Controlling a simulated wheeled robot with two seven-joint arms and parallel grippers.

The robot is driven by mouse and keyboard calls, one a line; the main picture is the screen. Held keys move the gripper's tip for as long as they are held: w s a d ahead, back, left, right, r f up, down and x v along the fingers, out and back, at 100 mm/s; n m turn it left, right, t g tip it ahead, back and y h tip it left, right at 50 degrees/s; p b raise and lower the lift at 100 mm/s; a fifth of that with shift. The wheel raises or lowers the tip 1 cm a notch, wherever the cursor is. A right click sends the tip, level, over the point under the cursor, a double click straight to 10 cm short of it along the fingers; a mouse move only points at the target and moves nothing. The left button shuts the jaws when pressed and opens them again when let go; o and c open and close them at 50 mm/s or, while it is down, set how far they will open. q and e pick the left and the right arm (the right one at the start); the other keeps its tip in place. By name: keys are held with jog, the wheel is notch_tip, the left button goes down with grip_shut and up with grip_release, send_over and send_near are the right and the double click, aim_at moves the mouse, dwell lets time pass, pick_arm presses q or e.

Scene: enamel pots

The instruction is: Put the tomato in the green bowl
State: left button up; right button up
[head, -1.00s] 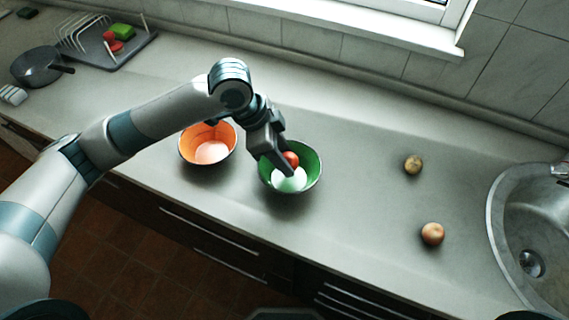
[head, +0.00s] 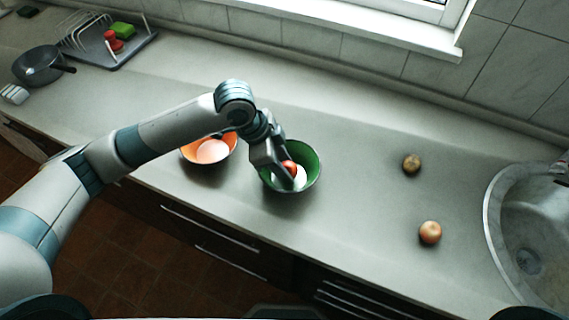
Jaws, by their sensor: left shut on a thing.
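The green bowl (head: 309,163) stands on the counter near its front edge, green inside with a pale bottom. My left gripper (head: 287,173) reaches into the bowl from above and is shut on the red tomato (head: 290,167). The tomato is within the bowl's outline, partly hidden by the fingers; I cannot tell whether it touches the bowl's bottom. My right gripper is not in view.
An orange bowl (head: 212,152) stands just left of the green one, partly behind my left arm. Two round vegetables, a brownish one (head: 411,163) and an orange-brown one (head: 430,232), lie to the right, before the sink (head: 531,240). A dish rack and dark pan (head: 38,66) stand far left.

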pick_arm(q)
jog(key=o, duration=0.8)
jog(key=shift+f, duration=0.1)
jog(key=shift+a+r, duration=0.25)
jog(key=shift+r, duration=0.45)
jog(key=b+v, duration=0.2)
jog(key=v, duration=0.8)
jog(key=shift+a+r, duration=0.2)
jog(key=shift+r, duration=0.15)
